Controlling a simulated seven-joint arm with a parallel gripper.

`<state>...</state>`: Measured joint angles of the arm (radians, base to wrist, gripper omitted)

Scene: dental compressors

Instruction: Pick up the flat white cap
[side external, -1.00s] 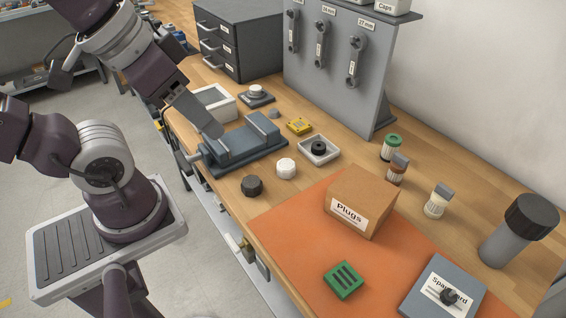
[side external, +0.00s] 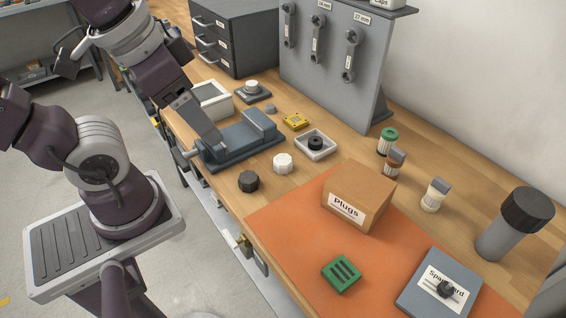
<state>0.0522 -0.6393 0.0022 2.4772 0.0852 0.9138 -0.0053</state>
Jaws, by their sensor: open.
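A white faceted cap (side external: 283,163) lies on the wooden bench, just right of the blue-grey vise (side external: 240,145). Another small white round piece (side external: 252,86) sits on a dark square base (side external: 253,95) farther back; which of the two counts as the flat cap is not certain from this view. My gripper (side external: 216,143) points down over the left part of the vise, left of the faceted cap and apart from it. It is open, and no object shows in it. Its fingertips are hard to make out against the vise.
A black faceted cap (side external: 249,181) lies in front of the white one. A white tray (side external: 316,145) holding a black ring, a yellow block (side external: 295,121) and a cardboard Plugs box (side external: 358,196) are nearby. An orange mat (side external: 300,236) has free room at its left.

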